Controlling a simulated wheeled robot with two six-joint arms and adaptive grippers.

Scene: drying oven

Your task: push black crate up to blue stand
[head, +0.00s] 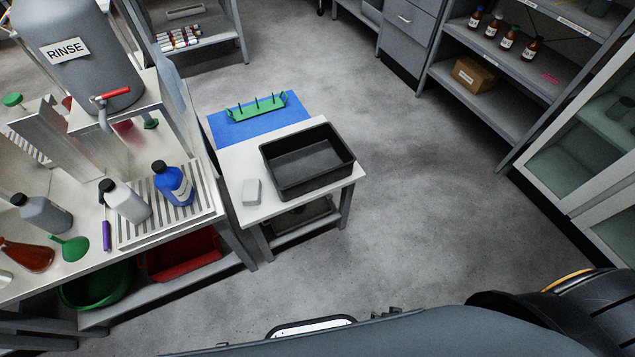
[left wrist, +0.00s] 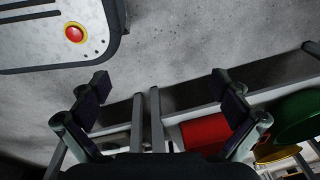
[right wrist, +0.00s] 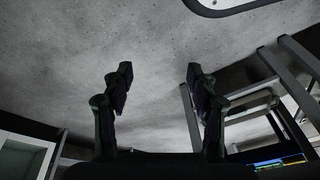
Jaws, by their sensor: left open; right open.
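In the head view a black crate (head: 308,160) sits on a small white table (head: 262,180), near its right end. The blue stand is not clearly marked; a blue mat (head: 225,128) lies at the table's far end with a green rack with pegs (head: 257,106) on it. The crate is apart from the green rack, with bare tabletop and mat between them. My left gripper (left wrist: 160,92) is open and empty in the left wrist view. My right gripper (right wrist: 157,82) is open and empty in the right wrist view. Neither gripper shows in the head view.
A small white block (head: 252,192) lies left of the crate. A bench (head: 70,250) with bottles and a grey RINSE tank (head: 75,55) stands at the left. Shelves (head: 490,85) and a glass-door cabinet (head: 590,150) line the right. The floor (head: 410,190) between is clear.

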